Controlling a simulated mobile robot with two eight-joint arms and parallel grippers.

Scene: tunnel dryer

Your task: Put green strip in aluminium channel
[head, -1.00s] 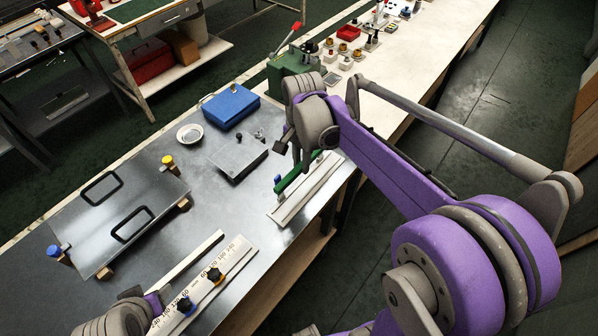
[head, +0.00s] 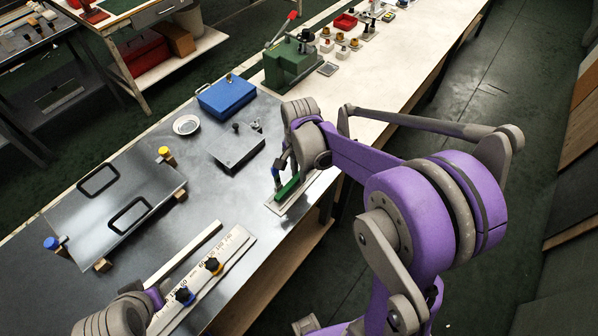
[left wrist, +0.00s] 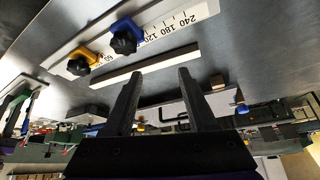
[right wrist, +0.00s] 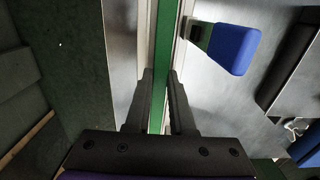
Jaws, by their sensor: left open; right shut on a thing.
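The green strip (head: 287,188) is between the fingers of my right gripper (head: 283,168), which is shut on it. In the right wrist view the strip (right wrist: 164,40) runs lengthwise between the fingertips (right wrist: 159,78). The pale aluminium channel (head: 300,197) lies near the table's front edge, under the strip. In the right wrist view channel metal (right wrist: 145,35) shows along the strip's side; I cannot tell whether the strip is seated or just above. My left gripper (left wrist: 157,80) is open and empty, near the ruler fixture; its fingers are hardly visible in the head view.
A blue-handled part (right wrist: 232,48) stands close beside the strip. A ruler plate (head: 232,247) with two knobs, a metal plate (head: 115,215) with black handles, a grey block (head: 238,150) and a blue box (head: 228,97) are on the table. Bare tabletop lies between them.

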